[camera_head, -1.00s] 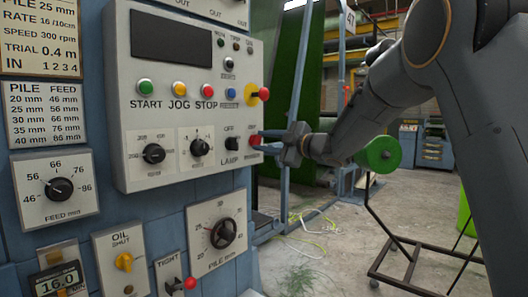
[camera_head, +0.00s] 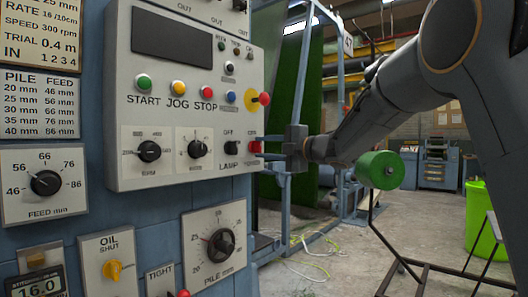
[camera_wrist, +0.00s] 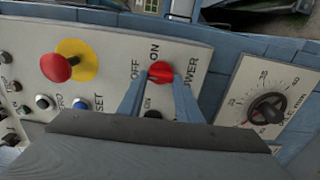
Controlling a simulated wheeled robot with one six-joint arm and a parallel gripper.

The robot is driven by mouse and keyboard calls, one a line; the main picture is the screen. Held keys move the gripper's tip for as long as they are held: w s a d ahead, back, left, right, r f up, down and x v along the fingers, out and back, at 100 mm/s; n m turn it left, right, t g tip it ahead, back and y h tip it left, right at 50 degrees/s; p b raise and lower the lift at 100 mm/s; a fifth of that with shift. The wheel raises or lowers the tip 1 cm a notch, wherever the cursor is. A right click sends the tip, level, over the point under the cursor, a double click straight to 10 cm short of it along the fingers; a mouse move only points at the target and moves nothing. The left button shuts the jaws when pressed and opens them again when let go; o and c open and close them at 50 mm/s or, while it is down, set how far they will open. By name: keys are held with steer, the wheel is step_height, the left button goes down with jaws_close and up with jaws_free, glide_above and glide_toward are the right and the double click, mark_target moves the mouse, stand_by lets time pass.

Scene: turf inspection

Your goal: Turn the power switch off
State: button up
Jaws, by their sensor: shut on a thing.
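The power switch is a red knob (camera_wrist: 161,72) on the light grey control panel, with OFF, ON and POWER printed around it in the wrist view. In the head view the red knob (camera_head: 248,147) sits at the panel's lower right edge, partly behind my fingers. My gripper (camera_wrist: 161,80) has its two blue-grey fingers on either side of the knob and is shut on it. In the head view my gripper (camera_head: 262,146) reaches the panel from the right. Which label the knob points to cannot be told.
A red mushroom button on a yellow disc (camera_wrist: 58,66) is close by on the panel. The lamp switch (camera_head: 229,148) is just left of the knob. A PILE dial (camera_head: 221,244) sits below. A green roll (camera_head: 380,170) on a stand is at the right.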

stand_by(0.3)
steer(key=o, duration=1)
steer(key=shift+o, duration=0.2)
steer(key=v, duration=0.7)
steer(key=shift+s+d+b, duration=0.25)
steer(key=shift+d+b, duration=0.05)
